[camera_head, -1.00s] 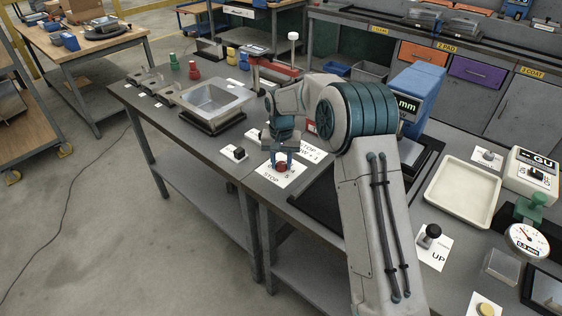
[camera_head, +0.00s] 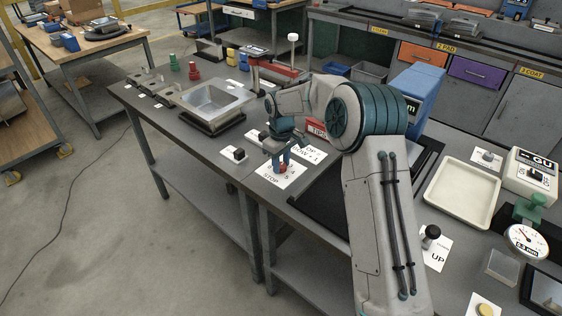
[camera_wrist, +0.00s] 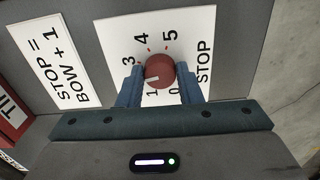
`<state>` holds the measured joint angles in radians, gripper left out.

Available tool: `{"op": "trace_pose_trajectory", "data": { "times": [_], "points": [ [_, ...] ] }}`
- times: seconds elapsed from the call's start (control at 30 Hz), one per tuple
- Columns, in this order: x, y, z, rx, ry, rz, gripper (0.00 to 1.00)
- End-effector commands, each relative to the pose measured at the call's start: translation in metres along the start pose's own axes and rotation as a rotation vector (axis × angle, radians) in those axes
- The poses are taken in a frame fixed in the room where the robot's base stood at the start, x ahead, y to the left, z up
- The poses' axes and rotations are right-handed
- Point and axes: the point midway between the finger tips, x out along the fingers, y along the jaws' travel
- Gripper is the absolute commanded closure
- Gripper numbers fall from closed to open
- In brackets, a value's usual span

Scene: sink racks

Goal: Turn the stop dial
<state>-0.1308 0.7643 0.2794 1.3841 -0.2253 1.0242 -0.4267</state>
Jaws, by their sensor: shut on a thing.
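The stop dial is a round red knob (camera_wrist: 160,70) on a white card (camera_wrist: 188,22) marked STOP, with numbers around it. In the wrist view its white pointer line faces left and slightly down, near the 1 and toward my left finger. The 2 is not visible. My gripper (camera_wrist: 160,82) has its blue fingers on both sides of the knob and is shut on it. In the head view the red dial (camera_head: 283,168) shows small under my gripper (camera_head: 282,161), near the bench's front edge.
A card reading "STOP = BOW + 1" (camera_wrist: 68,62) lies beside the dial card. A black knob on a white card (camera_head: 238,153) stands to the left. A metal sink (camera_head: 212,98) lies farther left. A cream tray (camera_head: 462,194) is to the right.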

Motion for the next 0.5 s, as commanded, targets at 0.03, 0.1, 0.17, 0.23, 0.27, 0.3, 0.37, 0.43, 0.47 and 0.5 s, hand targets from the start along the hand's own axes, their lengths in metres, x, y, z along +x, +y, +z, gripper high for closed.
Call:
{"op": "trace_pose_trajectory", "data": {
  "times": [0.03, 0.1, 0.17, 0.23, 0.27, 0.3, 0.37, 0.43, 0.47, 0.5],
  "points": [
    [-0.0006, 0.0000, 0.0001, -0.031, 0.000, -0.001, 0.91],
    [-0.0006, 0.0003, 0.0003, -0.074, 0.000, -0.001, 0.91],
    [-0.0006, 0.0004, 0.0003, -0.107, 0.000, -0.001, 0.91],
    [-0.0005, 0.0004, 0.0002, -0.140, 0.000, -0.001, 0.91],
    [-0.0005, 0.0004, 0.0002, -0.152, 0.000, 0.000, 0.91],
    [-0.0005, 0.0003, 0.0001, -0.168, 0.000, 0.000, 0.91],
    [-0.0004, 0.0003, 0.0001, -0.185, 0.000, 0.000, 0.91],
    [-0.0003, 0.0003, 0.0001, -0.203, 0.000, 0.000, 0.91],
    [-0.0003, 0.0003, 0.0000, -0.208, 0.000, 0.000, 0.91],
    [-0.0003, 0.0003, 0.0001, -0.213, 0.000, 0.000, 0.91]
  ]
}}
